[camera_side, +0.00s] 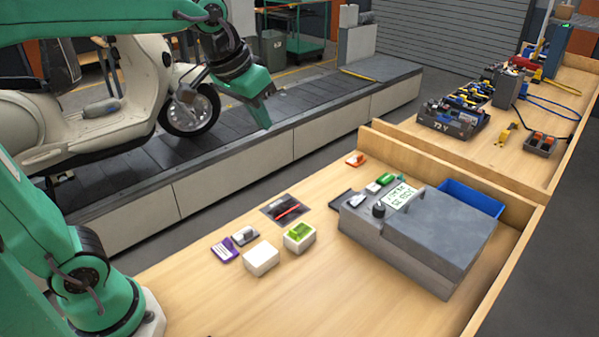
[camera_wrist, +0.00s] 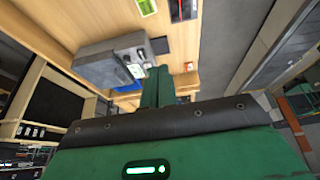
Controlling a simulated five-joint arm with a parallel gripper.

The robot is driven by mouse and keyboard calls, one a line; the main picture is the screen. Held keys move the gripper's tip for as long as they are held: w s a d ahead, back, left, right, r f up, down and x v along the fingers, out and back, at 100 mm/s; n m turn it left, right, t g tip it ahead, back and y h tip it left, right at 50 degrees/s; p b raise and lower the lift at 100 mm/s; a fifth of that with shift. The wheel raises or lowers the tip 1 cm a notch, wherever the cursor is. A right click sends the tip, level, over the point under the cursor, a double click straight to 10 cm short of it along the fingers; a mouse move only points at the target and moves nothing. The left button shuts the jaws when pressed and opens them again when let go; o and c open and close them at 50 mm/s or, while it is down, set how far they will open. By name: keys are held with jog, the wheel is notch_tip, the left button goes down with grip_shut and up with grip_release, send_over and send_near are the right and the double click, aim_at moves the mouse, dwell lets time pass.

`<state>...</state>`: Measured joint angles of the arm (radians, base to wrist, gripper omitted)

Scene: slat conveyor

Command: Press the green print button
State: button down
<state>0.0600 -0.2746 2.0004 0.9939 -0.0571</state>
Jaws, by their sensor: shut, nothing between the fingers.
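A grey printer (camera_side: 440,240) stands on the wooden bench, with a lit display (camera_side: 401,196) and a black knob (camera_side: 379,209). A small green button-like piece (camera_side: 386,178) shows beside the display at its far edge. A white box with a green top (camera_side: 299,237) stands apart, left of the printer. My gripper (camera_side: 264,121) is shut and empty, pointing down, high and to the left of the printer in the side view. In the wrist view my shut fingers (camera_wrist: 157,72) overlap the printer (camera_wrist: 95,60) beside its display (camera_wrist: 133,71). I cannot make out the printer's green piece there.
A white box (camera_side: 261,258), a purple card (camera_side: 224,250) and a dark tray with a red pen (camera_side: 274,216) lie on the bench. A blue bin (camera_side: 470,197) is behind the printer. A scooter (camera_side: 90,100) stands on the slat conveyor (camera_side: 300,112). The bench front is clear.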

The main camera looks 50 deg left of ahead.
jog(key=w+d, duration=0.4)
jog(key=w, duration=1)
jog(key=g, duration=0.2)
send_over(383, 180)
jog(key=s, duration=0.4)
notch_tip(383, 180, down, 8)
jog(key=shift+w+a+f, duration=0.1)
jog(key=shift+f, duration=0.05)
jog(key=x, duration=1.2)
jog(key=shift+a+f, duration=0.15)
jog(key=shift+a, duration=0.1)
jog(key=shift+f, duration=0.7)
